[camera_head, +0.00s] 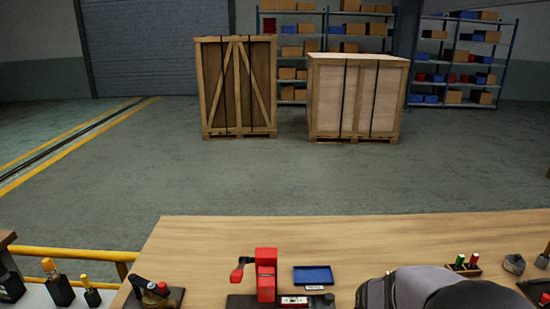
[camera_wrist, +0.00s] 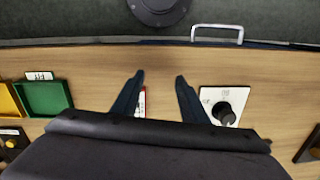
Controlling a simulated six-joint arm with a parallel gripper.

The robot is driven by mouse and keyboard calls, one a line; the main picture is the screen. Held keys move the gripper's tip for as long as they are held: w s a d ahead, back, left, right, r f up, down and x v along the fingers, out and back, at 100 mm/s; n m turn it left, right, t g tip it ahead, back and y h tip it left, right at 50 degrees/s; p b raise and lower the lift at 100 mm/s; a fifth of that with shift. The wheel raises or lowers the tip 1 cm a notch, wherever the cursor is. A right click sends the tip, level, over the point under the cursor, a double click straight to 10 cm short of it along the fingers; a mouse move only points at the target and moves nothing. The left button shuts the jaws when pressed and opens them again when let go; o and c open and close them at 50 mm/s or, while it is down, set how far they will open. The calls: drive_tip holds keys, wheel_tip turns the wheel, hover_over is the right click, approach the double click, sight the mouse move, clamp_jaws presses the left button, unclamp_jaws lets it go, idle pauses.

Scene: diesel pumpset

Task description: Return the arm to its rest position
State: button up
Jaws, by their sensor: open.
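My gripper (camera_wrist: 158,92) shows in the wrist view as two dark fingers spread apart, open and with nothing held between them. It is above a wooden bench (camera_wrist: 75,65). A small white and red item (camera_wrist: 142,101) lies on the bench, seen beyond the gap between the fingers. In the head view, a dark grey rounded part of my arm covers the bench's lower right. The fingers do not show in the head view.
In the wrist view, a green tray (camera_wrist: 45,98) is left and a white panel with a black knob (camera_wrist: 226,106) is right. In the head view, the bench (camera_head: 215,245) carries a red device (camera_head: 266,273), a blue tray (camera_head: 313,276) and a small rack (camera_head: 462,268). Crates (camera_head: 236,88) stand beyond.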

drive_tip(key=s+a+r+n, duration=0.1)
drive_tip(key=s+a+r, duration=0.1)
drive_tip(key=s, duration=0.5)
drive_tip(key=shift+r, duration=0.25)
